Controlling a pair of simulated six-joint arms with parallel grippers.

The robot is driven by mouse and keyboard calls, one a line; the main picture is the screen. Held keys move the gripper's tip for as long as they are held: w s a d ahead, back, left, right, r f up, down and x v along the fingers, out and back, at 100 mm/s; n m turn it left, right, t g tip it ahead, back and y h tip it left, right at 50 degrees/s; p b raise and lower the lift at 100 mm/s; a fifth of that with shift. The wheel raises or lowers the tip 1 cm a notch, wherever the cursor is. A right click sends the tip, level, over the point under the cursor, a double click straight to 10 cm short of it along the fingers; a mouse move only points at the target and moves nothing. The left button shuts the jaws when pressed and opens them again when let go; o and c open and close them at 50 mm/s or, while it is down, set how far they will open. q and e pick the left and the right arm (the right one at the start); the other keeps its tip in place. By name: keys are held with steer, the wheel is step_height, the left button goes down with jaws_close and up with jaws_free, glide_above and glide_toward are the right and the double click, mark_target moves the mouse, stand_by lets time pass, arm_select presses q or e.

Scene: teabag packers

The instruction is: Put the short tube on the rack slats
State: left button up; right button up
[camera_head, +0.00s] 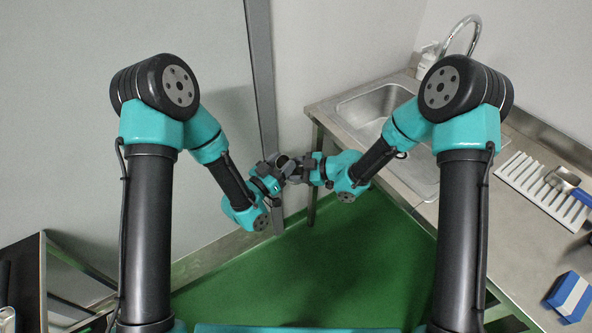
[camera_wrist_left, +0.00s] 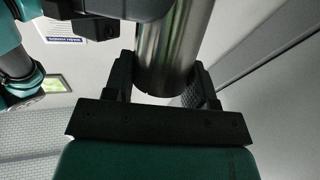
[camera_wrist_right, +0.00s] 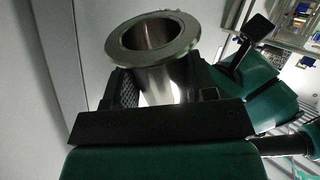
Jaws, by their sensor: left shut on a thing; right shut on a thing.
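The short tube is a shiny metal cylinder with a wide flanged rim at one end. It shows in the left wrist view (camera_wrist_left: 172,45) and in the right wrist view (camera_wrist_right: 165,80). In the head view it is small and mostly hidden between my grippers. My left gripper (camera_head: 277,167) is shut on it near its plain end. My right gripper (camera_head: 304,172) is shut on it below the flange. Both hold it in the air, left of the counter. The rack slats (camera_head: 525,174) are pale parallel bars on the counter at the right.
A utensil with a blue handle (camera_head: 582,196) lies across the slats. The steel counter (camera_head: 425,211) holds a sink (camera_head: 372,101) with a tap (camera_head: 462,32). A blue and white block (camera_head: 570,296) is at the lower right. Green floor (camera_head: 330,265) lies below the grippers.

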arm_select(q)
steer(key=o, duration=1.4)
arm_select(e)
steer(key=shift+c, duration=0.5)
arm_select(q)
steer(key=shift+v, duration=3.8)
steer(key=shift+w+f, duration=0.1)
steer(key=shift+f, duration=0.05)
